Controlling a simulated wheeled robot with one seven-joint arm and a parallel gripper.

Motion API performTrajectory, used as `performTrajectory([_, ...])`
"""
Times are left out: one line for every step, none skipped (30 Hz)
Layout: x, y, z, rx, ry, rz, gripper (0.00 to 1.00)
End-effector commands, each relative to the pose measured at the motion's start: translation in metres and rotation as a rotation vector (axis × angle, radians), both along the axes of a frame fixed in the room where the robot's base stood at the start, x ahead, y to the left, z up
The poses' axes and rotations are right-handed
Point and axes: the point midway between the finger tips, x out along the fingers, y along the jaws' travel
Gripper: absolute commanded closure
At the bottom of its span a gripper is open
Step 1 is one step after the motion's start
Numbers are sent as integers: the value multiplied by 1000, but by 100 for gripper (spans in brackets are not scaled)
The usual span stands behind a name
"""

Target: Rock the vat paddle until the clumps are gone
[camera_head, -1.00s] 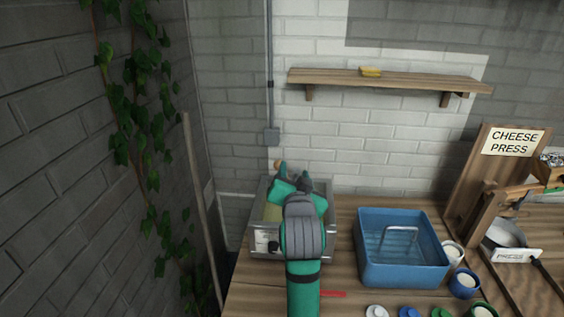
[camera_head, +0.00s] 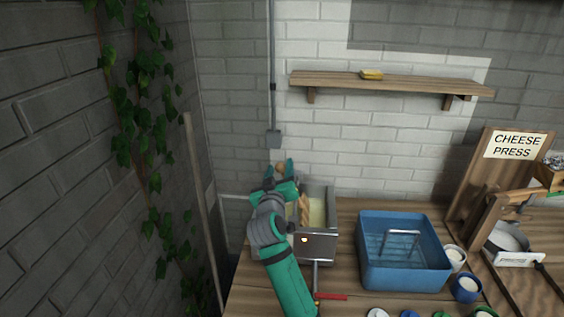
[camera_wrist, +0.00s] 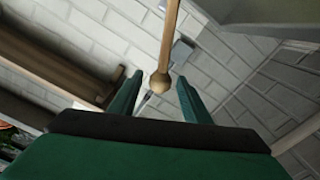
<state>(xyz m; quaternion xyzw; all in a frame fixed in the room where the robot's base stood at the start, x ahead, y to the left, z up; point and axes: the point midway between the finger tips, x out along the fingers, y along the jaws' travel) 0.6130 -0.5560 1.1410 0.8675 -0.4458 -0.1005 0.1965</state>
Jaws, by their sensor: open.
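The metal vat (camera_head: 318,243) stands at the left end of the wooden table, with pale yellow contents (camera_head: 317,211) inside. Its wooden paddle (camera_head: 304,209) shows in the vat, leaning to the left side, partly hidden by my arm. The round knob (camera_head: 281,167) at the paddle's top shows between my fingers. My gripper (camera_head: 278,173) is open at the knob. In the wrist view, the knob (camera_wrist: 159,83) lies between the two spread fingertips, with gaps on both sides, and the shaft (camera_wrist: 170,35) runs upward. Clumps are too small to make out.
A blue tub (camera_head: 403,278) with a metal handle stands right of the vat. Small cups (camera_head: 466,287) stand near it, then the cheese press (camera_head: 480,195). A wall shelf (camera_head: 395,85) holds a yellow item. A red lever (camera_head: 331,297) sits in front of the vat.

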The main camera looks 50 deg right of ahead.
Motion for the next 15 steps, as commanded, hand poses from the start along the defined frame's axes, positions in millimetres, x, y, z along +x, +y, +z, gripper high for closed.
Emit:
performTrajectory([5, -8, 1, -3, 3, -1, 56])
performTrajectory([8, -13, 0, -1, 3, -1, 56])
performTrajectory([11, -18, 0, -2, 2, -2, 56])
performTrajectory([13, -22, 1, -2, 2, -2, 56])
performTrajectory([16, -25, 1, -2, 1, -2, 56])
performTrajectory([19, -29, 0, -1, 1, -2, 56])
performTrajectory([20, -31, 1, -1, 1, -2, 56])
performTrajectory([22, -34, 0, -1, 1, -2, 56])
performTrajectory([24, -36, 0, 1, 1, -3, 56])
performTrajectory([25, -38, 0, 0, 0, -1, 56])
performTrajectory([26, -39, 0, 1, -1, -1, 56])
performTrajectory([27, -41, 0, 1, -1, -1, 56])
performTrajectory([28, -41, 0, 1, -1, -1, 56])
performTrajectory([28, -42, 0, 1, -1, -1, 56])
performTrajectory([28, -42, 0, 1, -1, -1, 56])
